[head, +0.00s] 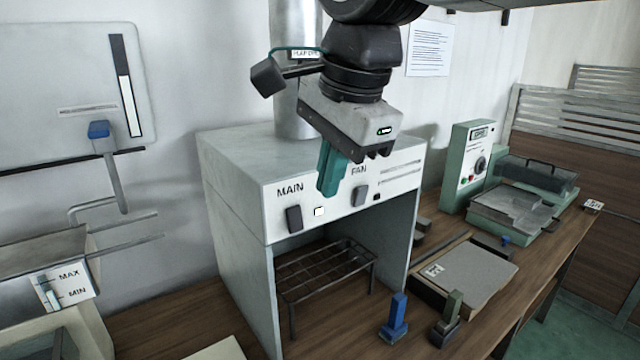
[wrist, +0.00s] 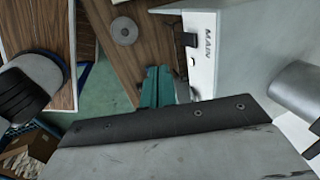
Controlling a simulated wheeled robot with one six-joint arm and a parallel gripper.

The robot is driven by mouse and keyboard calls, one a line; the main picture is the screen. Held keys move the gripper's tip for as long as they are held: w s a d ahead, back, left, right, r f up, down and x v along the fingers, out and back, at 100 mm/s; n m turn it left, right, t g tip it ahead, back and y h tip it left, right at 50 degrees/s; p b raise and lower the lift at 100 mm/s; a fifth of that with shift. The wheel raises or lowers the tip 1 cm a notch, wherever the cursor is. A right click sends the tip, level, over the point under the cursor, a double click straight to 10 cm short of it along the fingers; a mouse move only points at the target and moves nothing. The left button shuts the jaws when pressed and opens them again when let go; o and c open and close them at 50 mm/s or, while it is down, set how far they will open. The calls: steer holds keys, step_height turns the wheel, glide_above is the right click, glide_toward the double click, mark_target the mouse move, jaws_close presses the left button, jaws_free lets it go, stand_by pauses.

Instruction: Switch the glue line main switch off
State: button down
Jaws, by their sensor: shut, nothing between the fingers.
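The main switch (head: 294,218) is a dark rocker under the word MAIN on the white front panel of a grey hood (head: 235,165). Which way it is tipped is hard to tell. My gripper (head: 327,188), with teal fingers, is shut and empty. In the head view its tips appear above and right of the main switch; no contact shows. In the wrist view the gripper (wrist: 158,72) is beside the panel.
A dark fan switch (head: 360,196) sits right of the lamp. A wire rack (head: 325,270) stands inside the hood. A blue-handled block (head: 396,318) and a dark green-handled one (head: 447,320) stand on the bench in front. A green machine (head: 470,165) is at right.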

mark_target(302, 217)
steer(key=shift+w+a+f, duration=0.55)
steer(key=shift+w+f, duration=0.35)
steer(key=shift+f, duration=0.6)
steer(key=shift+w+a+f, duration=0.5)
steer(key=shift+w+f, duration=0.45)
steer(key=shift+f, duration=0.5)
steer(key=shift+w+a+f, duration=0.55)
steer(key=shift+w+f, duration=0.35)
steer(key=shift+f, duration=0.6)
